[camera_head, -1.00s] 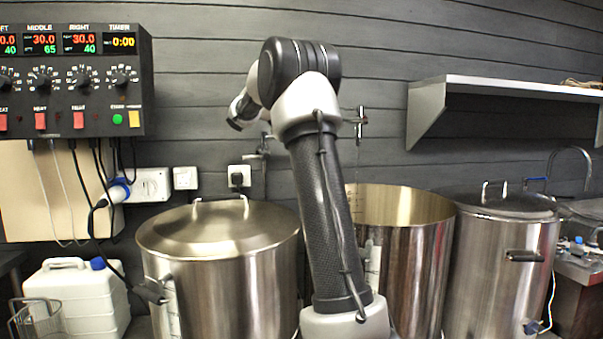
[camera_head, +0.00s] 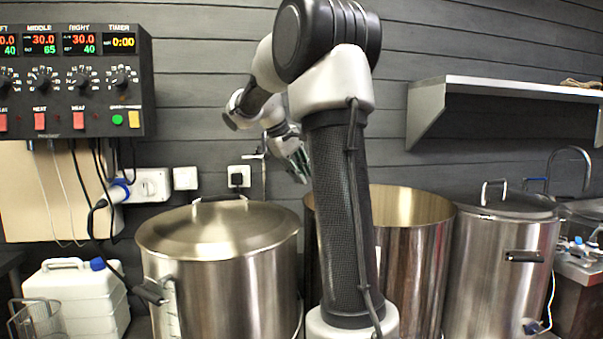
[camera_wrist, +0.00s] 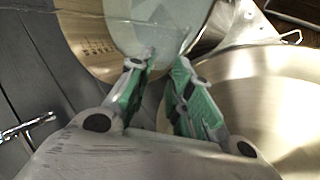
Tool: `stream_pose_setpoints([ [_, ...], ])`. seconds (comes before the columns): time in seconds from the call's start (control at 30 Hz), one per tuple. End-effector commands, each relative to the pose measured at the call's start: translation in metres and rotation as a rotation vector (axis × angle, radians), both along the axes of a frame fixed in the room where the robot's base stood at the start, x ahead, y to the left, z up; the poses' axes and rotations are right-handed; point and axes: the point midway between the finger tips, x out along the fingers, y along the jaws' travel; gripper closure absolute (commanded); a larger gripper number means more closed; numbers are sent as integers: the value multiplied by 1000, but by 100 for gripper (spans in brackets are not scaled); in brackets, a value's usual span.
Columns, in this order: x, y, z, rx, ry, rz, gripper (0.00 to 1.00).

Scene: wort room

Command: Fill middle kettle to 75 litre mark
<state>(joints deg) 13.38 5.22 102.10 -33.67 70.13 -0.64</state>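The middle kettle (camera_head: 415,260) stands open and lidless, partly hidden behind my arm. Its litre scale is mostly covered and I cannot read a level. In the wrist view, a tan round interior with faint marks (camera_wrist: 95,45) looks like this kettle's. A pale translucent round shape (camera_wrist: 155,28) overlaps it; I cannot tell what it is. My gripper (camera_head: 298,165) is above and behind the left kettle's right side. A chrome tap-like fitting (camera_wrist: 28,127) is at the wrist view's left edge.
The lidded left kettle (camera_head: 215,270) and lidded right kettle (camera_head: 490,270) flank the middle one. The control box (camera_head: 75,85) hangs at upper left. A shelf (camera_head: 510,88) juts out at upper right. A white canister (camera_head: 75,300) stands at lower left.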

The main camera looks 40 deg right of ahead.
Motion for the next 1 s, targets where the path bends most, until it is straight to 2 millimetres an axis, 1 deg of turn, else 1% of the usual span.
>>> stream_pose_setpoints([
  [0.03,0,0,-1,0,2,0,90],
  [0.1,3,-1,-8,4,17,-1,100],
  [0.17,9,-3,-17,7,33,-1,100],
  [0.23,28,-12,-18,-15,40,4,100],
  [0.27,38,-19,-13,-41,42,5,100],
  [0.33,65,-41,9,-142,14,-54,100],
  [0.4,86,-62,42,-273,-75,-189,100],
  [0.47,97,-75,70,-374,-171,-308,100],
  [0.5,103,-82,88,-441,-245,-389,100],
  [0.57,109,-91,118,-541,-375,-516,100],
  [0.6,110,-95,139,-607,-476,-602,100],
  [0.63,110,-96,154,-654,-556,-666,100],
  [0.7,105,-98,190,-752,-752,-806,100],
  [0.8,93,-94,228,-844,-1000,-963,100],
  [0.83,90,-93,235,-863,-1056,-997,100],
  [0.9,86,-92,238,-884,-1145,-1057,100],
  [1.0,84,-92,239,-885,-1220,-1108,100],
])
